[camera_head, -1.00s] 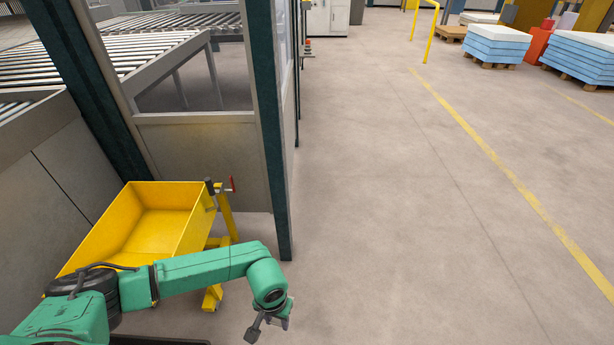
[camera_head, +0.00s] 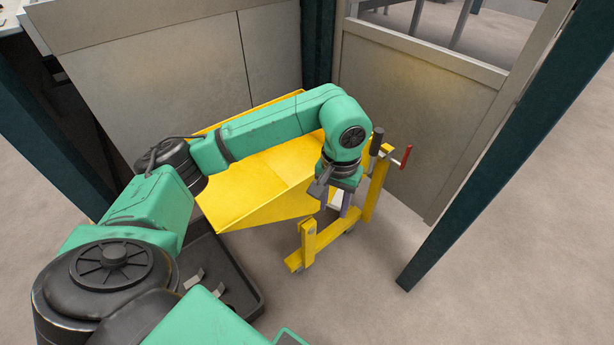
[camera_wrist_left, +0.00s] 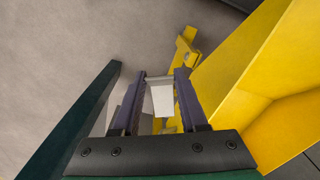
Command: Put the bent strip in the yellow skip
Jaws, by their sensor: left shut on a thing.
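The yellow skip (camera_head: 258,188) stands in the middle of the head view, tilted, partly hidden behind my left arm. Its yellow wall also fills the right of the left wrist view (camera_wrist_left: 248,70). My left gripper (camera_head: 338,200) points down beside the skip's right side, near its yellow stand, and appears outside the skip's open basin. The bent strip (camera_wrist_left: 162,98) is a pale metal piece between the two fingertips in the left wrist view, with a bend near its top. The gripper is shut on it. My right gripper is not in view.
A yellow wheeled stand (camera_head: 325,238) with a red-handled lever (camera_head: 402,158) is at the skip's right. A dark post (camera_head: 480,160) and grey panels (camera_head: 415,105) close in behind. A dark tray (camera_head: 250,300) with small metal pieces lies at lower left. Floor is clear at right.

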